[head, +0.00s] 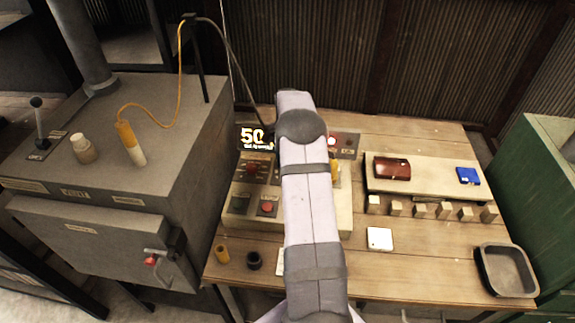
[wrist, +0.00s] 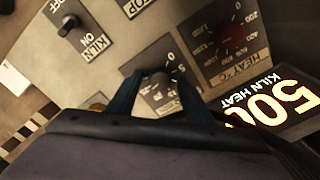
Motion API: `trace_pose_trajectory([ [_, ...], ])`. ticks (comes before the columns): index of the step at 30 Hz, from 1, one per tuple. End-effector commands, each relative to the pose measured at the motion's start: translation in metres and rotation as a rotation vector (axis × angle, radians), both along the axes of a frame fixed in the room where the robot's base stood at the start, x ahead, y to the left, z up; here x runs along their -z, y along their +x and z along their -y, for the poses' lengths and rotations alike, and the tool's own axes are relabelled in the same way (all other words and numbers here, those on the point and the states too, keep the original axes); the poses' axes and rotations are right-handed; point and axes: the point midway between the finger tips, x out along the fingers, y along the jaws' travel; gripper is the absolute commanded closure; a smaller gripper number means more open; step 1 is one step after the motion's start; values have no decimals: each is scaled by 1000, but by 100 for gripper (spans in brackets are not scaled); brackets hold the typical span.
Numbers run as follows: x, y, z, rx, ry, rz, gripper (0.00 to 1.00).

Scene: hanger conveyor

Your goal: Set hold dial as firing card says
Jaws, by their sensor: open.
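In the wrist view my gripper (wrist: 161,79) is open over the control panel. Its two dark fingers stand either side of a small dark dial (wrist: 157,82) with a numbered scale. In the head view my arm covers the gripper and the middle of the control panel (head: 241,190). A pale card (head: 280,262), partly behind my arm, lies at the table's front; no writing is readable, so I cannot tell if it is the firing card.
The lit display (head: 256,138) reads 50 in the head view and 500 with "kiln heat" in the wrist view (wrist: 285,105). The kiln switch (wrist: 69,24) is nearby. The grey kiln (head: 110,170) stands left, a shelf with blocks (head: 430,185) and a tray (head: 506,271) right.

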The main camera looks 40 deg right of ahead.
Motion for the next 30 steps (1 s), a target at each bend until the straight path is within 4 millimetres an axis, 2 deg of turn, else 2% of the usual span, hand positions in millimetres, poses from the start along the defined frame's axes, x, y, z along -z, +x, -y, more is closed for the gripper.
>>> trace_pose_trajectory([
  [3, 0, 0, 0, 0, 0, 0, 56],
  [8, 0, 0, 0, 0, 0, 0, 95],
  [20, 0, 0, 0, -51, 0, 0, 95],
  [30, 0, 0, 1, -269, -1, 0, 95],
])
